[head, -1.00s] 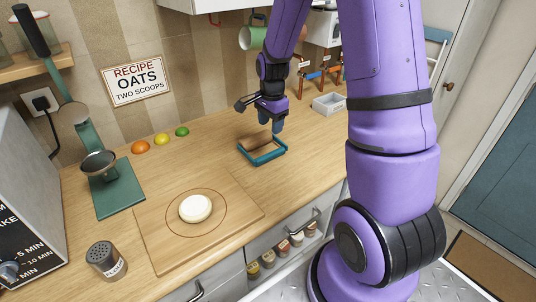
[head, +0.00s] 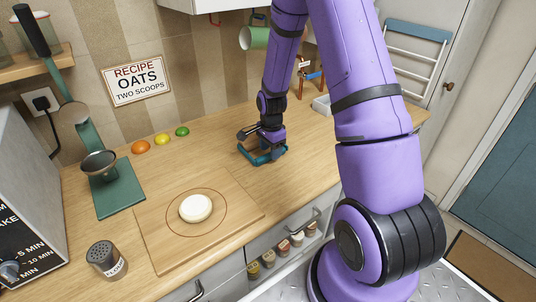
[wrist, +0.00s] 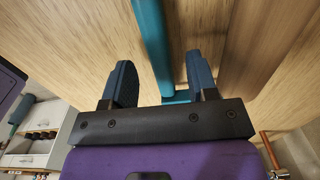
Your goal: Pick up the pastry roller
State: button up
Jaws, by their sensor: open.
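The pastry roller (head: 262,162) lies on the wooden counter beyond the right corner of the pastry board. It has a teal frame and what looks like a brown wooden roller. My gripper (head: 266,150) is down at it and hides part of it. In the wrist view, my gripper (wrist: 160,75) is open, with one finger on each side of the teal bar of the pastry roller (wrist: 151,40). The right finger sits between the teal bar and the brown roller part. Neither finger is clearly seen pressing on the bar.
A wooden board (head: 160,255) with a round of white dough (head: 195,208) lies at front. A grey tray (head: 321,105) is behind my arm.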

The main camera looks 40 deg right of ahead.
jog(key=shift+f, duration=1.15)
grip_shut()
jog(key=shift+r, duration=0.15)
jog(key=shift+w+r, duration=0.1)
jog(key=shift+r, duration=0.45)
jog(key=shift+s+a+r, duration=0.25)
jog(key=shift+r, duration=0.35)
jog(key=shift+s+a+r, duration=0.2)
jog(key=shift+s+r, duration=0.05)
jog(key=shift+r, duration=0.35)
jog(key=s+a, duration=0.3)
jog(key=s+a+r, duration=0.1)
jog(key=s+a, duration=0.2)
jog(key=s, duration=0.1)
jog(key=s+a, duration=0.3)
jog(key=s, duration=0.1)
jog(key=shift+s+a+r, duration=0.15)
jog(key=shift+a, duration=0.1)
